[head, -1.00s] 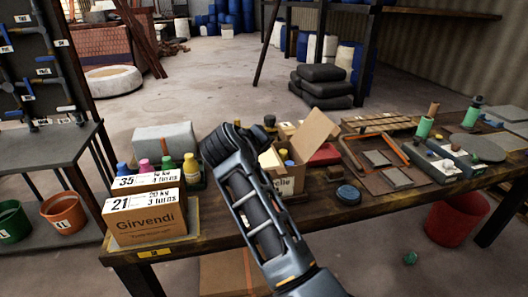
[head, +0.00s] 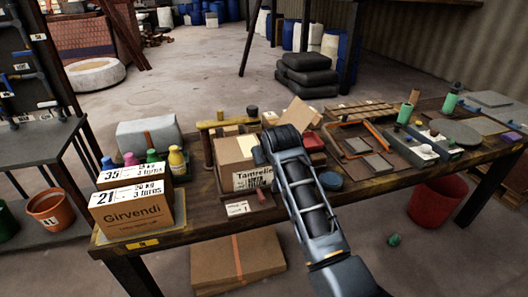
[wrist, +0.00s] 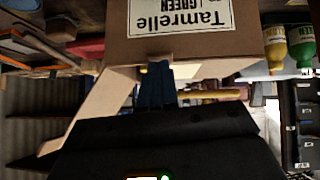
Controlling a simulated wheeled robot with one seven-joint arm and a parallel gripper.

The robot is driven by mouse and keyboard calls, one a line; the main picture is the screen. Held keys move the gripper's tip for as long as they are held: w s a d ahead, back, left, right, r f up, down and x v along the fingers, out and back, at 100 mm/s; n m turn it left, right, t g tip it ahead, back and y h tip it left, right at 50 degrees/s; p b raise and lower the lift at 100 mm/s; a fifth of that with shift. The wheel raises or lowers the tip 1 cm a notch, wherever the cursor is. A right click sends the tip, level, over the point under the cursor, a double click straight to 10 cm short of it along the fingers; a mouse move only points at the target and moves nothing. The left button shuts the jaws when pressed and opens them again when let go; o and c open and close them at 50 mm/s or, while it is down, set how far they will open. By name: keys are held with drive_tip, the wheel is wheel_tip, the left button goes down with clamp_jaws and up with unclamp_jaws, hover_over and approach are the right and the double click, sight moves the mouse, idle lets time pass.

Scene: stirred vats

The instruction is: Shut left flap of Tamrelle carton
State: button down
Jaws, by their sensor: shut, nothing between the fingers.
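The Tamrelle carton (head: 243,180) stands on the workbench with its label facing me. Its label also shows in the wrist view, where the carton (wrist: 240,40) fills the top. In the head view a brown panel (head: 234,149) lies about flat over the carton's left top side. The right flap (head: 298,112) stands raised and tilted; it slants down at the left of the wrist view (wrist: 90,112). My gripper (wrist: 157,86) is shut and empty, with its fingertips close to the carton's top edge. I cannot tell if they touch it. My arm hides the carton's right part in the head view.
Girvendi boxes (head: 130,208) and several colored bottles (head: 176,160) stand left of the carton. A yellow bar on posts (head: 224,123) stands close behind it. A small white card (head: 237,208) lies in front. An orange-edged tray (head: 362,150) is at the right.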

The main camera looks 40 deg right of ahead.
drive_tip(key=shift+d+f, duration=0.1)
drive_tip(key=shift+f, duration=0.25)
drive_tip(key=shift+s, duration=0.1)
idle(0.4)
